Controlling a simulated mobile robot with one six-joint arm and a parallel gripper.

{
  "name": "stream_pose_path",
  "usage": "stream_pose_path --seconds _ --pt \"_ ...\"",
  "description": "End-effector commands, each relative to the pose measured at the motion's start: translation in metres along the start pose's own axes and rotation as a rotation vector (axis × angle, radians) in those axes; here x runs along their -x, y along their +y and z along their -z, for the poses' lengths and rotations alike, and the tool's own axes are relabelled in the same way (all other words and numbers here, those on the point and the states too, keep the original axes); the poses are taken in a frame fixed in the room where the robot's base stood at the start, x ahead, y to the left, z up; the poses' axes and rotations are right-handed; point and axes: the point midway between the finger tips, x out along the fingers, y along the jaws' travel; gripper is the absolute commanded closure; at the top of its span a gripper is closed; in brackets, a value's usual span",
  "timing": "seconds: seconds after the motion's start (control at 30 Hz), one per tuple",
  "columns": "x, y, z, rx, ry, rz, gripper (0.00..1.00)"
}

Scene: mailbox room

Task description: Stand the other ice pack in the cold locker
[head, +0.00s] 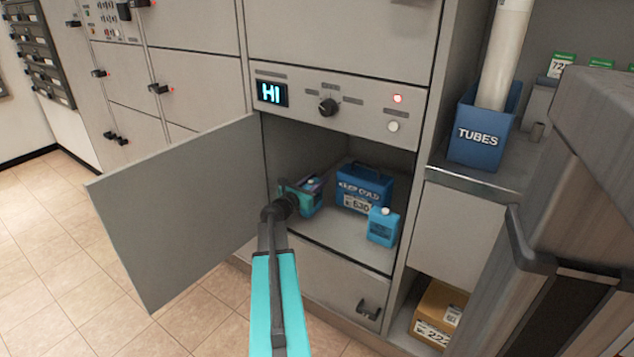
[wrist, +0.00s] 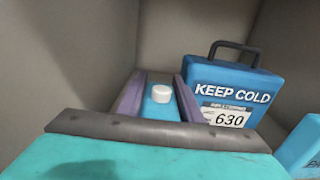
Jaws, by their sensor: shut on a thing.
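The cold locker (head: 330,232) is open, with its door swung out to the left. My gripper (head: 310,187) is inside its left part, shut on a blue ice pack with a white cap, which shows between the purple fingers in the wrist view (wrist: 160,107). The held pack looks upright; whether its base touches the locker floor is hidden. Another blue ice pack (head: 383,228) with a white cap stands upright at the front right of the locker floor; its edge shows in the wrist view (wrist: 304,150).
A blue "KEEP COLD" box (head: 364,187) labelled 630 stands behind and between the packs, just right of my gripper. The open door (head: 180,215) bounds the left side. The panel above shows "HI" (head: 271,94) beside a dark knob (head: 328,106) and a lit red lamp (head: 397,98).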

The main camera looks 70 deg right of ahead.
Motion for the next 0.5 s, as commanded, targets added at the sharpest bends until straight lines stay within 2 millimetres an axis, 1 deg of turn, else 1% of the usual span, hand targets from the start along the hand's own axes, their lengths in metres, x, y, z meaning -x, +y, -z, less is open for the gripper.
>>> stream_pose_path --seconds 0.2,0.23,0.3,0.33,0.5 --pt "0.0000 0.0000 0.0026 0.000 -0.001 0.000 1.00" --pt "0.0000 0.0000 0.0025 0.000 0.000 0.000 0.62" --pt "0.0000 0.0000 0.0024 0.000 0.000 0.000 0.51" --pt "0.0000 0.0000 0.0024 0.000 0.000 0.000 0.49" --pt "0.0008 0.0008 0.0024 0.000 0.000 -0.001 0.49"
